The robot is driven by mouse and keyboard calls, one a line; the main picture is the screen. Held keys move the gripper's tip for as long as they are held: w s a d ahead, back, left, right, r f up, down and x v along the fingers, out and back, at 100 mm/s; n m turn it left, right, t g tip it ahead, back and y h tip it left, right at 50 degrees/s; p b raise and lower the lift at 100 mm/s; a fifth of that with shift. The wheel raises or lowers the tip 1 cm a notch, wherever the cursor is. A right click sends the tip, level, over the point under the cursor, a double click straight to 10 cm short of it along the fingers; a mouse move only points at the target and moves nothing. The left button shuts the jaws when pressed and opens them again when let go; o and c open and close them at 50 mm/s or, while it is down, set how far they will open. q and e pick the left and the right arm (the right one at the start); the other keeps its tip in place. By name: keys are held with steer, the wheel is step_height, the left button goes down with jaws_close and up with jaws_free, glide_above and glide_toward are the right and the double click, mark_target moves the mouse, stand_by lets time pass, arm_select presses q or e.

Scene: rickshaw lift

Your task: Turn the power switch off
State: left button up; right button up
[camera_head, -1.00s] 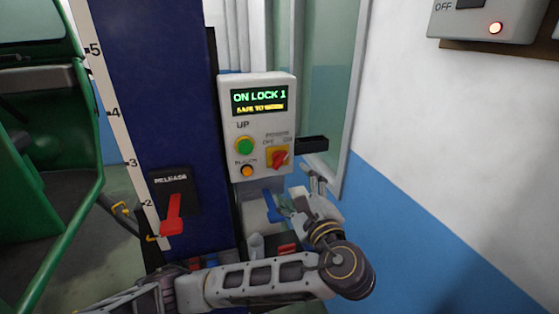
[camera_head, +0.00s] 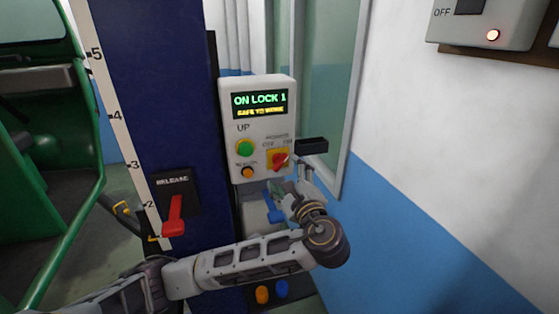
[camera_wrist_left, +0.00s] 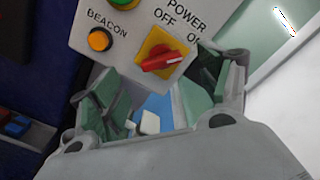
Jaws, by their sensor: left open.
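The power switch (camera_head: 279,160) is a red knob on a yellow plate, low on the right of the white control box (camera_head: 237,118). In the left wrist view the knob (camera_wrist_left: 160,61) has its long handle turned toward the ON side. The box display (camera_head: 260,103) reads "ON LOCK 1" and "SAFE TO WORK". My left gripper (camera_head: 290,183) is just below the switch, open and empty. In the left wrist view its fingers (camera_wrist_left: 155,88) are spread to either side below the knob; I see no clear contact. My right gripper is out of view.
A green UP button (camera_head: 245,148) and an orange BEACON button (camera_head: 247,172) sit left of the switch. A dark bar (camera_head: 311,146) juts out at the box's right. A red RELEASE lever (camera_head: 174,214) is on the blue column (camera_head: 150,80). A window frame and wall stand right.

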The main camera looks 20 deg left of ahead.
mark_target(281, 164)
arm_select(q)
steer(key=p+x, duration=0.1)
steer(key=x, duration=0.4)
steer(key=shift+w+a+r, duration=0.1)
steer(key=shift+w+a, duration=0.05)
steer(key=shift+w, duration=0.05)
steer(key=shift+p+x, duration=0.35)
steer(key=shift+x, duration=0.55)
steer(key=c, duration=1)
